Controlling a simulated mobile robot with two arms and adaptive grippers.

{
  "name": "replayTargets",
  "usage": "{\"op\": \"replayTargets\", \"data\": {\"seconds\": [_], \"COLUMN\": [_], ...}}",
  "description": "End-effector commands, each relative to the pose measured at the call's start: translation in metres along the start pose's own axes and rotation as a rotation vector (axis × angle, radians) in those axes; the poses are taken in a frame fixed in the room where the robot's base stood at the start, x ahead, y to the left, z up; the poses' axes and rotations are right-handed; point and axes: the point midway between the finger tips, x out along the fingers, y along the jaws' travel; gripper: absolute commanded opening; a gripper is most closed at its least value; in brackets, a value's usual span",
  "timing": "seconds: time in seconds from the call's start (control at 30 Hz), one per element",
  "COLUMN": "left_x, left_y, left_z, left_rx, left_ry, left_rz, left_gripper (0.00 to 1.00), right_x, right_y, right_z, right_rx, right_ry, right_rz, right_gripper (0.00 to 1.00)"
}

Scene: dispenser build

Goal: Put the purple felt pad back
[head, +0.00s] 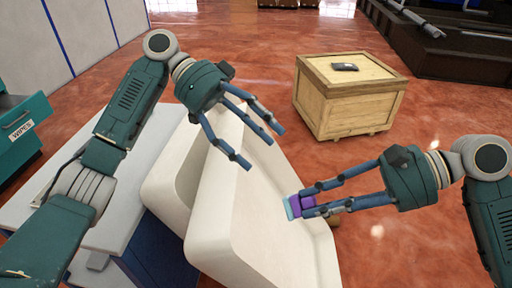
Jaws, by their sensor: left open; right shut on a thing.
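The purple felt pad (306,202) is small and sits between the fingertips of my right gripper (303,200), which is shut on it. A light blue strip (294,207) shows along the pad's left side; I cannot tell whether it is part of the pad. The pad is over or against the right part of a large white curved-edged shell (237,205); contact cannot be told. My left gripper (262,149) is open and empty, its fingers above the upper part of the shell.
The shell leans over a pale table (105,238) with a blue side. A wooden crate (347,110) with a dark object (344,67) on top stands on the red floor at the back right. A teal cabinet labelled WIPES (20,130) is at the left edge. Dark machinery fills the top right.

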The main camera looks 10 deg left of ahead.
Motion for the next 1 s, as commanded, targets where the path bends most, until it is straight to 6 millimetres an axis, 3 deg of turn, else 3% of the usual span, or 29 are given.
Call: {"op": "replayTargets", "data": {"seconds": [0.1, 0.27, 0.7, 1.0], "left_x": [0.008, 0.021, 0.099, 0.126], "left_y": [0.013, 0.018, 0.024, 0.025], "left_z": [0.01, 0.015, 0.02, 0.021], "left_rx": [0.005, 0.006, 0.007, 0.006], "left_ry": [-0.055, -0.071, -0.069, -0.067], "left_rz": [0.066, 0.085, 0.083, 0.08], "left_gripper": [0.71, 0.71, 0.71, 0.71], "right_x": [0.0, 0.0, 0.0, 0.0], "right_y": [0.0, 0.0, 0.0, 0.0], "right_z": [0.0, 0.0, 0.0, 0.0], "right_rx": [0.0, 0.0, 0.0, 0.0], "right_ry": [0.0, 0.0, 0.0, 0.0], "right_rz": [0.0, 0.0, 0.0, 0.0], "right_gripper": [0.0, 0.0, 0.0, 0.0]}}
